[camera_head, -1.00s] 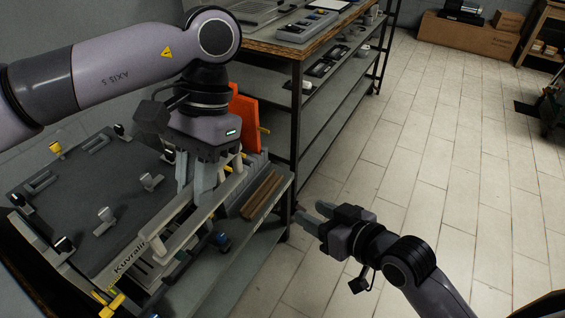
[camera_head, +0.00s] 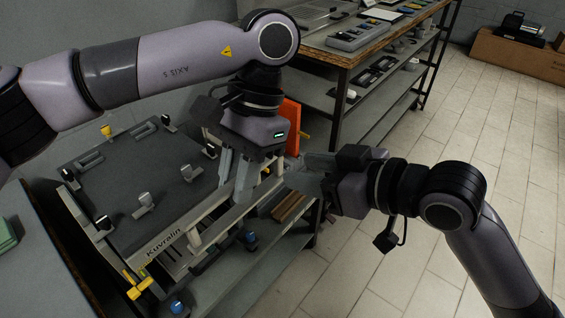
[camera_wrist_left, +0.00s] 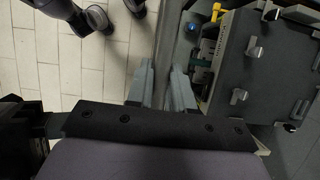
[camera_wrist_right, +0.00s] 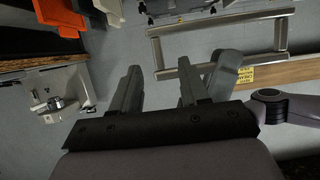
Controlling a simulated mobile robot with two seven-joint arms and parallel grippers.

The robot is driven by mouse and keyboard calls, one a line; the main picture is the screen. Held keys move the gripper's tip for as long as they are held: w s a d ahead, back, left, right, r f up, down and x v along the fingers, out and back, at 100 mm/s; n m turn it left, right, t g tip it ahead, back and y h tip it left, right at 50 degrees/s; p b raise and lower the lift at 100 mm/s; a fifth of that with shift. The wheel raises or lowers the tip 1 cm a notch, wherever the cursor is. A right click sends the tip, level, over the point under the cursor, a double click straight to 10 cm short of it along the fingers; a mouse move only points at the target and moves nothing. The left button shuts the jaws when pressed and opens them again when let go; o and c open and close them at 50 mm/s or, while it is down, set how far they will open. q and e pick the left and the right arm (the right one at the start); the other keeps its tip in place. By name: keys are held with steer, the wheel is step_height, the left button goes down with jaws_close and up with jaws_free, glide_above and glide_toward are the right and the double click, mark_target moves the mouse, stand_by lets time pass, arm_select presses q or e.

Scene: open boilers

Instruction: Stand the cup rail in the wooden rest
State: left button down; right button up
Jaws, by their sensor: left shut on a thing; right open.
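The pale metal cup rail (camera_head: 211,232) is a long frame of bars with short posts, beside the open boiler. My left gripper (camera_head: 243,190) is shut on it from above. The rail also shows in the right wrist view (camera_wrist_right: 215,23), ahead of my right fingers. My right gripper (camera_head: 290,174) is open and empty, close to the right of my left gripper; its fingers show apart in the right wrist view (camera_wrist_right: 158,82). The slotted brown wooden rest (camera_head: 291,206) lies on the grey bench, below my right gripper and right of the rail.
The open boiler (camera_head: 150,185), with knobs and a "Kuvralin" front, fills the left. An orange panel (camera_head: 291,122) stands behind the grippers. A shelf unit with a wooden top (camera_head: 352,57) is behind. Tiled floor (camera_head: 480,150) is open at the right.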

mark_target(274, 164)
steer(key=x, duration=0.9)
steer(key=shift+w+a+f, duration=0.15)
steer(key=shift+w+a, duration=0.05)
steer(key=shift+a, duration=0.05)
jaws_close()
arm_select(q)
steer(key=c, duration=0.9)
jaws_free()
steer(key=shift+r, duration=0.1)
